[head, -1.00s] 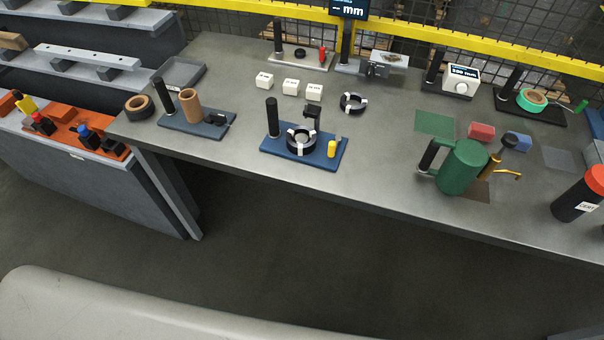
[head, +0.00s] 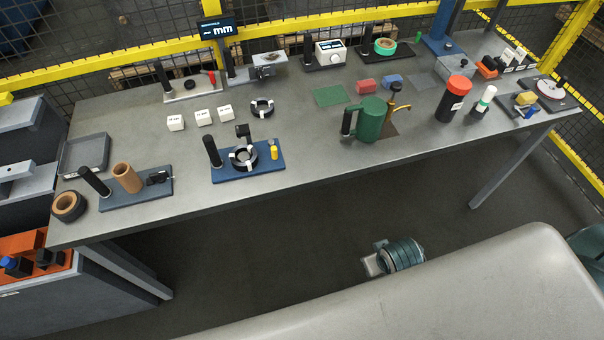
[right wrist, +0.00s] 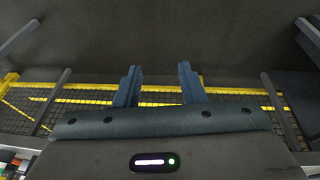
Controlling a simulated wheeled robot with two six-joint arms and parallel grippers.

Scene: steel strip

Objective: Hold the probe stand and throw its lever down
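A pale plate (head: 189,92) with a black post and an upright red lever (head: 212,77) stands at the back left of the bench in the head view. It looks like the probe stand, though other stands also have black posts. A stand (head: 240,75) beside the mm display carries a metal block. My right gripper (right wrist: 160,72) is open and empty in the right wrist view, its two fingers apart. It is away from every stand. A teal and grey part of my own body shows below the bench. My left gripper is not in view.
A blue plate (head: 274,163) with a ring and yellow peg sits near the front edge, right of a grey-blue plate (head: 150,197) with a brown cup. White blocks (head: 204,117), a green jug (head: 370,119) and a black-red canister (head: 453,99) stand around. Yellow rails and mesh close the back.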

